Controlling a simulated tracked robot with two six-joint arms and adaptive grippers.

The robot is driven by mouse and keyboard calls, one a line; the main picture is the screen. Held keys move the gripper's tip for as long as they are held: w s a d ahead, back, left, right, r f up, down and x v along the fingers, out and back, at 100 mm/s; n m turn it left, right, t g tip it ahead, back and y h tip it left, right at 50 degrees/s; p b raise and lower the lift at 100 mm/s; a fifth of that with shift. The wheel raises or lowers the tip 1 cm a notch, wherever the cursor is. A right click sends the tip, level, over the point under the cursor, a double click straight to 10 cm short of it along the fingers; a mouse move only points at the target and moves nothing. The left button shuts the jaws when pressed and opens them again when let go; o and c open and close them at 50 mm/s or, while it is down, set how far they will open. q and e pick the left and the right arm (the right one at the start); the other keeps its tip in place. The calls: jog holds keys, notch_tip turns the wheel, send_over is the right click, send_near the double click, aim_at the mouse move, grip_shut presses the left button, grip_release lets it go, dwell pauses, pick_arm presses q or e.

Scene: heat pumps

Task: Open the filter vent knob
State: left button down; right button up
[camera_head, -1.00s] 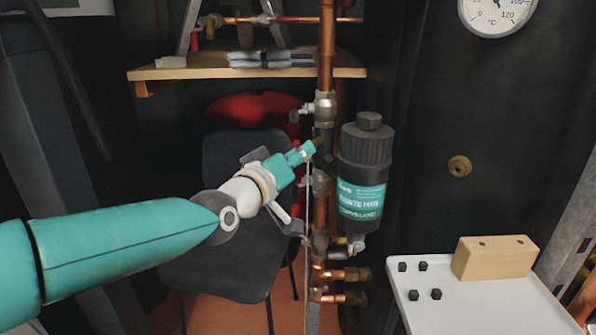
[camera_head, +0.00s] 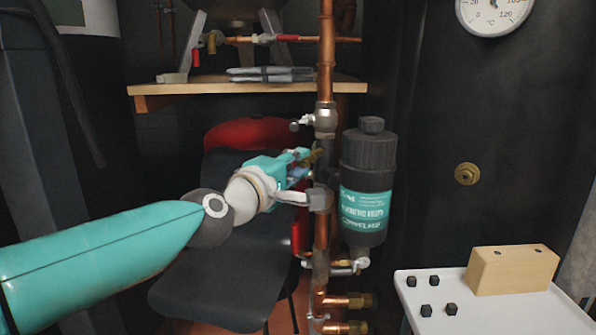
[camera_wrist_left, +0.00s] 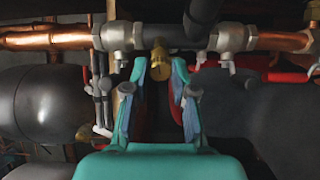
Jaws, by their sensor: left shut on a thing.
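The magnetic filter (camera_head: 369,180) is a black canister with a teal label, beside the vertical copper pipe (camera_head: 326,70). A small brass knob (camera_head: 313,158) sticks out on the pipe side of the filter. It also shows in the left wrist view (camera_wrist_left: 160,62), between the fingers. My left gripper (camera_head: 303,158) is shut on this brass knob, reaching in from the left. In the left wrist view its fingers (camera_wrist_left: 158,72) stand on both sides of the knob. The filter's black top cap (camera_head: 372,125) is free. My right gripper is not in view.
Grey valves sit on the pipe above (camera_head: 325,118) and below (camera_head: 318,199) the knob. A dark chair (camera_head: 215,250) with a red item behind it and a wooden shelf (camera_head: 240,90) are behind. A white table (camera_head: 470,315) with a wooden block (camera_head: 512,270) is at lower right.

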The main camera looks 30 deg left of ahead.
pick_arm(q)
jog(key=shift+f+n, duration=0.2)
jog(key=shift+n, duration=0.7)
jog(key=shift+a, duration=0.1)
jog(key=c, duration=0.9)
grip_release()
jog(key=shift+c, duration=0.2)
jog(key=shift+r, duration=0.1)
jog(key=shift+s, duration=0.2)
jog(key=s, duration=1.1)
jog(key=shift+s+a, duration=0.25)
jog(key=shift+a, duration=0.2)
